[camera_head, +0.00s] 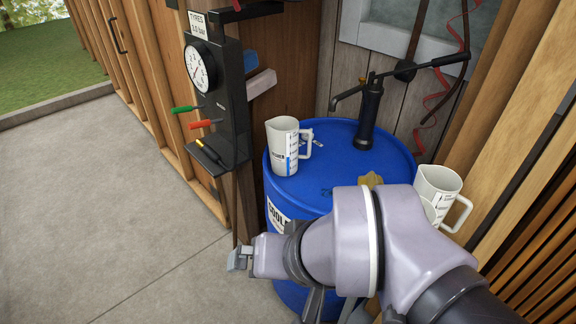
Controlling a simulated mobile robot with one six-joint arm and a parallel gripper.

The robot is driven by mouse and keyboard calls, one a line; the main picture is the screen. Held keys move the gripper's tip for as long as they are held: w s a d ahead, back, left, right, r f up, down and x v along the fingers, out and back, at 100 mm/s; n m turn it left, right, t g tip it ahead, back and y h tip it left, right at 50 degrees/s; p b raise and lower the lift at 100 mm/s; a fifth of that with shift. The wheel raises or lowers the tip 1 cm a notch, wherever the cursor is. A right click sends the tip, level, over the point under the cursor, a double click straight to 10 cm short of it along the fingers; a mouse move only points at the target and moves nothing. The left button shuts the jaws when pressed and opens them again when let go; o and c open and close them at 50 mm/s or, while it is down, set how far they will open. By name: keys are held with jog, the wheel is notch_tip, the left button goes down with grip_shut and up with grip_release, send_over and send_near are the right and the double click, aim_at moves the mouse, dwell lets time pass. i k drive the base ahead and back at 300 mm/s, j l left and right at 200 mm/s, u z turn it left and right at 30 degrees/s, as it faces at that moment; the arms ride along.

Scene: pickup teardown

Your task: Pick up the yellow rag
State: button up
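A small yellow-tan crumpled thing, which looks like the yellow rag (371,181), lies on top of the blue barrel (338,172). My arm covers its lower side, so its full shape is hidden. My arm reaches in from the lower right and crosses in front of the barrel. The end of my arm is at the barrel's lower left, well below and left of the rag and apart from it. My gripper's fingers do not show clearly, and I cannot tell whether they are open or shut.
A white measuring jug (285,148) stands on the barrel's left side, and another white jug (438,192) is at the right. A black hand pump (368,112) rises at the back. A gauge panel (215,95) stands left. The concrete floor (100,210) is clear.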

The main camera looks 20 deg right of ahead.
aim_at(371, 179)
jog(key=z, duration=1.3)
jog(key=i+j, duration=0.1)
jog(key=j, duration=0.4)
jog(key=i+z, duration=0.05)
